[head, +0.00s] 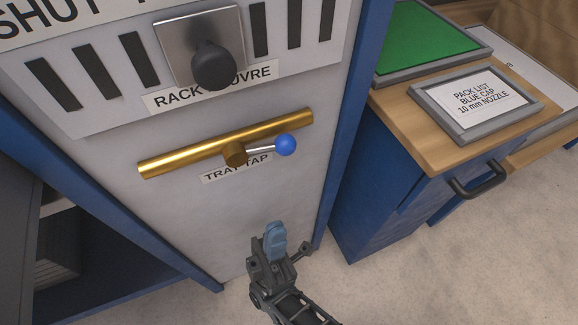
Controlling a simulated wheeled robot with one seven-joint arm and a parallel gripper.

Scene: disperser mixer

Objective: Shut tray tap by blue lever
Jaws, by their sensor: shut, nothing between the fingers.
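The tray tap (234,154) is a brass hub on a slanting brass pipe (180,160), fixed to a pale grey panel. Its lever is a short silver rod ending in a blue ball knob (285,145). The lever points right, roughly in line with the pipe. A label reading "TRAY TAP" (240,168) sits just below, partly covered by the hub and lever. My gripper (274,236) is below the blue knob in the picture, apart from it. Its bluish fingers are shut and empty.
Above the tap is a black knob (213,66) on a metal plate, labelled as a rack louvre, with dark slots beside it. Blue posts frame the panel. At right a wooden-topped blue cabinet (400,210) with a black handle (477,180) carries a framed pack list (476,101).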

